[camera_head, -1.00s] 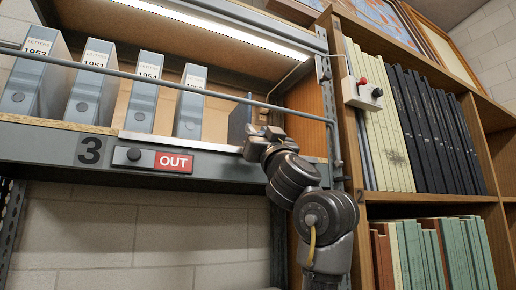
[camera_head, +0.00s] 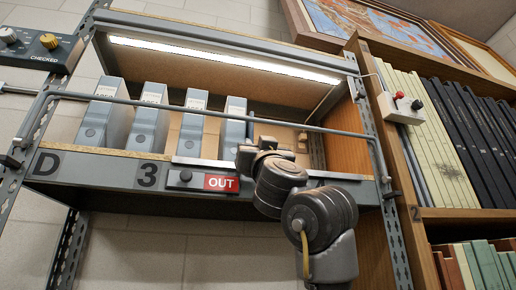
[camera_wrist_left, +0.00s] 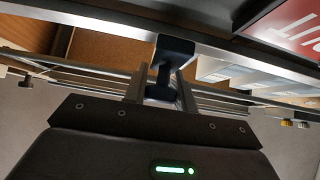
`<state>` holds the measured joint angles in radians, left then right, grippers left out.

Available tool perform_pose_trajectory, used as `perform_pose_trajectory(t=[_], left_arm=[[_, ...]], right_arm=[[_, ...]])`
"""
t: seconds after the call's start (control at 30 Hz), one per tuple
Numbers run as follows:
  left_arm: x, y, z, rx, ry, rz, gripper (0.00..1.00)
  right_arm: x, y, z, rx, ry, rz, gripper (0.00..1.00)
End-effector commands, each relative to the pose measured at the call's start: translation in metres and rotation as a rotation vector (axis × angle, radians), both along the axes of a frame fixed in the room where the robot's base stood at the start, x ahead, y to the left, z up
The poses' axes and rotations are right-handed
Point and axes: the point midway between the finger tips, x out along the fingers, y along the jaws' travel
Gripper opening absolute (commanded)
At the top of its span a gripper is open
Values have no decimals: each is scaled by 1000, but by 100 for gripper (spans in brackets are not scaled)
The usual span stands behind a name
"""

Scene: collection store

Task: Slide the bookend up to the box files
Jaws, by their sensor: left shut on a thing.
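Several blue-grey box files (camera_head: 192,125) with white labels stand upright in a row on the shelf marked D 3. The bookend (camera_head: 250,127), a dark blue upright plate, stands just right of the last box file (camera_head: 233,122). I cannot tell whether they touch. My left gripper (camera_head: 262,148) is at the shelf front, low by the bookend. In the left wrist view the fingers (camera_wrist_left: 160,92) are shut on a dark blue part of the bookend (camera_wrist_left: 174,50). Much of the bookend is hidden behind the gripper. My right gripper is not in view.
A metal rail (camera_head: 200,107) crosses in front of the box files. A red OUT sign (camera_head: 221,183) is on the shelf's front edge (camera_head: 100,168). The shelf is free right of the bookend. A bookcase (camera_head: 455,213) with books stands at the right.

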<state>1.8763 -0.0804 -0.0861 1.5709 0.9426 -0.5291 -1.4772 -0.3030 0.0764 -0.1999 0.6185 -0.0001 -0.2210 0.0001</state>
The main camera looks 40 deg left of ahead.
Motion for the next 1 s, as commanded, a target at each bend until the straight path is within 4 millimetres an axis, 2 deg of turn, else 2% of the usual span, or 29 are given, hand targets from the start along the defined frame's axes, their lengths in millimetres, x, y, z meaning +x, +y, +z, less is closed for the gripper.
perform_pose_trajectory(t=[0.03, 0.17, 0.47, 0.57, 0.8, 1.0], left_arm=[[0, -1, 1, 3, 1, 1, 29], [0, 0, 1, 3, 1, 1, 46], [-1, -1, -1, 2, 0, 1, 47], [-3, -6, -9, 2, -1, 0, 47], [-20, -35, -44, 3, -3, -3, 47], [-32, -56, -67, 2, -2, -2, 47]], right_arm=[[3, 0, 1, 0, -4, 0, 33], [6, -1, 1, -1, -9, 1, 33], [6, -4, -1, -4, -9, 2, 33], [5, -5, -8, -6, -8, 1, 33], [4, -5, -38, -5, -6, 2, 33], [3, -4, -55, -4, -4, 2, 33]])
